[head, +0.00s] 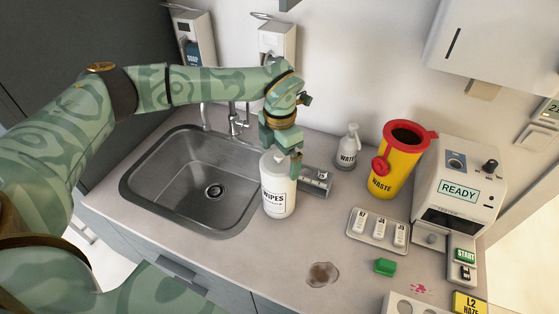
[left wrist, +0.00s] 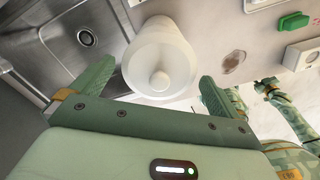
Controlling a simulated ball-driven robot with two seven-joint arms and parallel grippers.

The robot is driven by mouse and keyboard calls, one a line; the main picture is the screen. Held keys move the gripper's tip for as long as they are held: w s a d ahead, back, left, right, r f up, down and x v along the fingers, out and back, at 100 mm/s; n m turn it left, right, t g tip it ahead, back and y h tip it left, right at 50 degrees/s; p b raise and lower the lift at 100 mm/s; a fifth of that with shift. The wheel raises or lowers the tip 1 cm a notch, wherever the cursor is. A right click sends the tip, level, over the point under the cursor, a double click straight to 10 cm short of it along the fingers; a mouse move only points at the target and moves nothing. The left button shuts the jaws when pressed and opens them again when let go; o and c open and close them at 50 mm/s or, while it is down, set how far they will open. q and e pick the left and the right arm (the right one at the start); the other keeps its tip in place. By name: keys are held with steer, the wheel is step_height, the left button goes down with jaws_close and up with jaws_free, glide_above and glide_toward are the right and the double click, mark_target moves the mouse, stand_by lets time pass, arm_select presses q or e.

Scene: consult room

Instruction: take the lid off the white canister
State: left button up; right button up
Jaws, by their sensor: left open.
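The white canister (head: 278,194), labelled WIPES, stands upright on the counter at the sink's right edge. Its white lid with a round knob (left wrist: 160,82) faces me in the left wrist view and sits on the canister. My left gripper (head: 281,153) is above the canister, pointing down, and hides much of the lid in the head view. It is open and empty, with one finger on each side of the lid. I cannot tell whether either finger touches it.
The sink (head: 190,180) and tap (head: 236,120) are left of the canister. A grey labelled block (head: 316,183) lies close behind it. Counter in front is mostly clear.

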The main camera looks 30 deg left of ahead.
arm_select(q)
steer(key=c, duration=0.8)
